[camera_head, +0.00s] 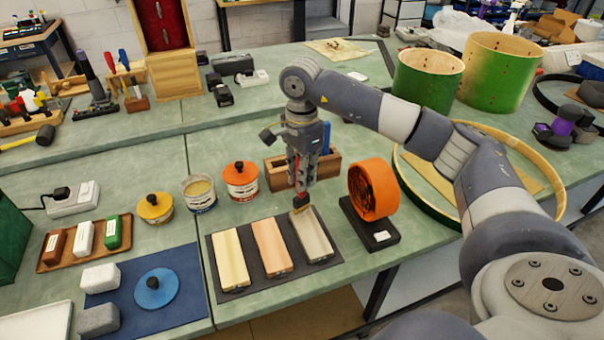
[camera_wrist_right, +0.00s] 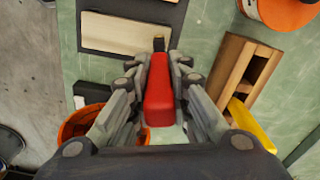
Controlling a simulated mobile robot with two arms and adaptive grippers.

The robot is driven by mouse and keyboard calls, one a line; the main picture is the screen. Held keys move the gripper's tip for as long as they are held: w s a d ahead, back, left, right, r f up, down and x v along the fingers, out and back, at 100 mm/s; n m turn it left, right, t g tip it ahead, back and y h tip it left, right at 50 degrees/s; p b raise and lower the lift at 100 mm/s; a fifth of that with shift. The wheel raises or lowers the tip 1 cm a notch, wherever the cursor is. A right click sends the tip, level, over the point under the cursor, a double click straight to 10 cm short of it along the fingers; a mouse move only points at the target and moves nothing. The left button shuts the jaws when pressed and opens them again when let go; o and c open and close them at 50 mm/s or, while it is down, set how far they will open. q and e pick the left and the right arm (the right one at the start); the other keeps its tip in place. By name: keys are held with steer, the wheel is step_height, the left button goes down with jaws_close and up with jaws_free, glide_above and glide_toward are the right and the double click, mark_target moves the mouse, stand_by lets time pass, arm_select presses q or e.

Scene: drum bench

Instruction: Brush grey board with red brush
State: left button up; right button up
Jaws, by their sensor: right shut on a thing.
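My right gripper (camera_head: 299,188) points down and is shut on the red brush. The brush's red handle (camera_wrist_right: 159,95) shows between the fingers in the wrist view. My left gripper is not in view.
A cream board (camera_head: 230,259) and a pinkish board (camera_head: 271,246) lie left of the grey one. An orange ring (camera_head: 356,190) on a black stand is close on the right. A wooden box (camera_head: 275,174) and an orange-lidded tin (camera_head: 241,182) stand behind.

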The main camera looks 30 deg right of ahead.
steer(key=shift+f+b, duration=0.3)
steer(key=shift+f, duration=0.1)
stand_by(1.0)
steer(key=shift+s, duration=0.15)
steer(key=shift+s+a, duration=0.2)
steer(key=shift+s, duration=0.5)
steer(key=shift+s+a, duration=0.15)
steer(key=shift+s, duration=0.6)
steer(key=shift+s+a+b, duration=0.2)
steer(key=shift+s+b, duration=0.05)
steer(key=shift+s, duration=0.45)
steer(key=shift+s+a+b, duration=0.15)
steer(key=shift+s+b, duration=0.05)
steer(key=shift+s, duration=0.65)
steer(key=shift+s+a+b, duration=0.2)
steer(key=shift+s+b, duration=0.05)
steer(key=shift+s, duration=0.45)
steer(key=shift+s+a+b, duration=0.15)
steer(key=shift+s+b, duration=0.05)
steer(key=shift+s, duration=0.55)
